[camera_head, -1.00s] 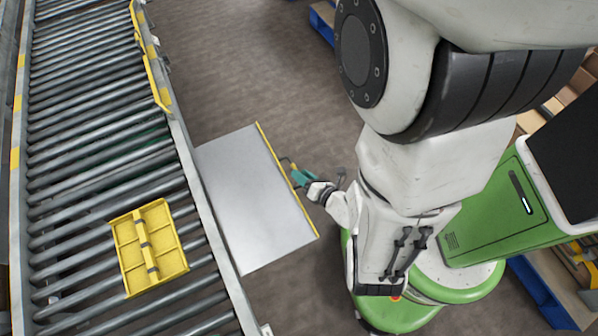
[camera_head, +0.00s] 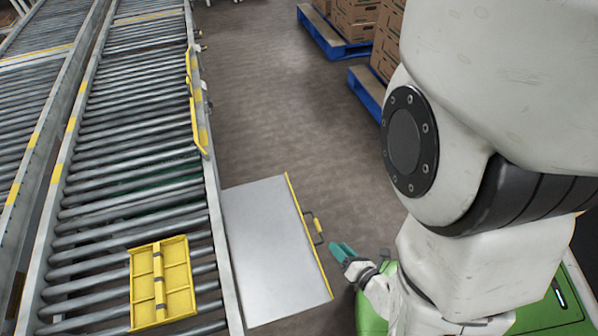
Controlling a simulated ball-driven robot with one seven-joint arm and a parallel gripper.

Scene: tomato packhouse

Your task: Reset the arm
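My arm fills the right side of the head view, its large white and black links close to the camera. My gripper (camera_head: 342,250), with teal fingers, points up and left, low in the picture. It is small in the view, and I cannot tell how far apart its fingers are. It is to the right of a grey flat panel (camera_head: 268,250) with a yellow edge and a dark handle with a yellow grip (camera_head: 319,231). The gripper appears apart from that handle. I see nothing held.
A roller conveyor (camera_head: 140,150) runs along the left, with a yellow tray (camera_head: 178,277) on its rollers and a yellow guard (camera_head: 196,105) on its rail. Cartons (camera_head: 355,20) on blue pallets (camera_head: 328,38) stand at the back. The brown floor between is clear.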

